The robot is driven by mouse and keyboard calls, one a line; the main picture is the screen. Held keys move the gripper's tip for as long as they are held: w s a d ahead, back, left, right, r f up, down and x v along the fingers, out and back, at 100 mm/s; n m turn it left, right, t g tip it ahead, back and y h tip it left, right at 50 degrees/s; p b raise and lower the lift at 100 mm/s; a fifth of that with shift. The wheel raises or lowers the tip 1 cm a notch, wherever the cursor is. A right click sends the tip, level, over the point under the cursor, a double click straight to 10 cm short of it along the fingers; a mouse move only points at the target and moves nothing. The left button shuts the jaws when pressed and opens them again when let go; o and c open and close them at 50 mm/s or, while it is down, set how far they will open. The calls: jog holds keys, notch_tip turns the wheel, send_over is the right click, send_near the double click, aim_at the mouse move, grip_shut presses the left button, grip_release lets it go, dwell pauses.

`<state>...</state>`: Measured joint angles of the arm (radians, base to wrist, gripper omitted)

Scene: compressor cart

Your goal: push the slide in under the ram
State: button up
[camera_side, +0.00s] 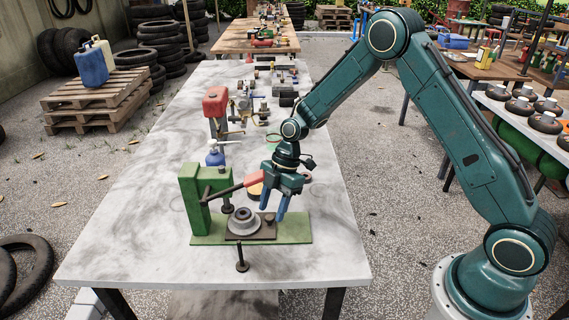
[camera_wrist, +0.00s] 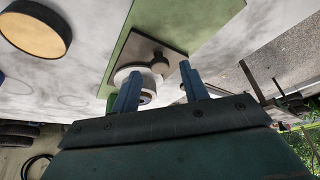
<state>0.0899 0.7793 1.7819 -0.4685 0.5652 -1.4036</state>
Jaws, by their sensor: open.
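The green press (camera_side: 195,200) stands on a green base plate (camera_side: 295,230) on the pale table. Its dark ram (camera_side: 227,201) hangs beside the column, with a lever ending in a red handle (camera_side: 254,180). The dark slide (camera_side: 262,233) lies on the base plate, carrying a grey ring-shaped part (camera_side: 243,222). The ring appears to the right of the ram and nearer the camera. The slide (camera_wrist: 172,44) and its round knob (camera_wrist: 158,64) also show in the wrist view. My gripper (camera_side: 273,211) is open, blue fingers down by the slide's knob side; contact is unclear.
A black headed post (camera_side: 241,258) stands in front of the base plate. A blue bottle (camera_side: 215,157) and red-topped device (camera_side: 215,105) stand behind the press. A yellow-topped disc (camera_wrist: 35,27) lies beside the base plate. The table's left front is clear.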

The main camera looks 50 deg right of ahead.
aim_at(255, 218)
jog(key=shift+a+f, duration=0.25)
jog(key=shift+f, duration=0.4)
grip_shut()
jog(key=shift+w+a, duration=1.3)
grip_release()
jog(key=shift+d+r, duration=0.1)
jog(key=shift+r, duration=0.05)
